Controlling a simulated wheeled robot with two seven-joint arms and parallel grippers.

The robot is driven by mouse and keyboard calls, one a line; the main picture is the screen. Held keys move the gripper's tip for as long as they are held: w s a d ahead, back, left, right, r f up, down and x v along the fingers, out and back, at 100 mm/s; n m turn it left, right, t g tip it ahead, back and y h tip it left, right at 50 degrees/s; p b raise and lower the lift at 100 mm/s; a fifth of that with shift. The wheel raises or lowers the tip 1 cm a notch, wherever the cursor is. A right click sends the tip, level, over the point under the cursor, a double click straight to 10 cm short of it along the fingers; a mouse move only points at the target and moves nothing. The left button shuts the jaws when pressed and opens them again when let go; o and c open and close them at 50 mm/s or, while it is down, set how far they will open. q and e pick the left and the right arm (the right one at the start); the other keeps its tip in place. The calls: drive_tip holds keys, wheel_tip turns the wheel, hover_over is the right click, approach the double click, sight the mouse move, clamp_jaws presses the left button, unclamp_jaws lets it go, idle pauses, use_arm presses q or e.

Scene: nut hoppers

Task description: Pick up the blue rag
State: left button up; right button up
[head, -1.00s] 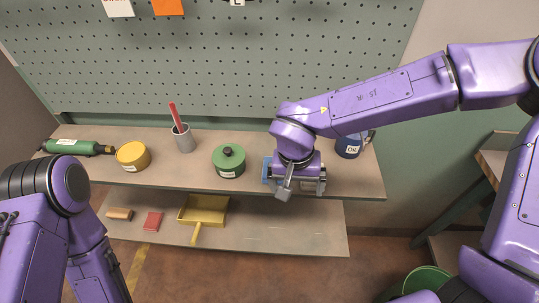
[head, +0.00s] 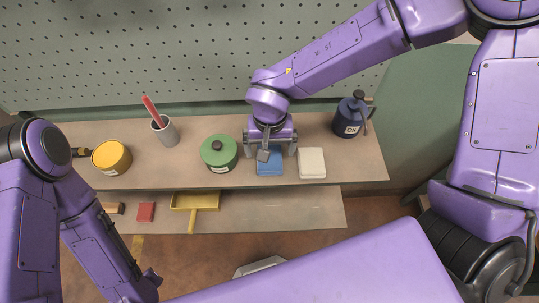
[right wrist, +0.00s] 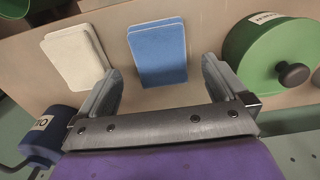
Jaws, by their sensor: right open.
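The blue rag (head: 269,167) lies flat and folded on the upper shelf, between the green tin and a white rag. My right gripper (head: 270,151) is open and empty, with its fingers above the shelf at the rag's far side. In the right wrist view the blue rag (right wrist: 158,52) lies just beyond and between the open fingers of the gripper (right wrist: 158,70), which do not grip it. My left arm shows at the left of the head view, but its gripper is out of view.
The white rag (head: 312,163) lies close beside the blue one. The green tin (head: 219,153) stands left. An oil can (head: 348,118), a grey cup (head: 164,134) and a yellow tin (head: 111,157) share the shelf. A yellow dustpan (head: 196,202) lies on the lower shelf.

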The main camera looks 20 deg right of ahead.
wheel_tip(320, 180, down, 3)
drive_tip(key=c, duration=1)
drive_tip(key=shift+c, duration=0.5)
drive_tip(key=shift+r, duration=0.15)
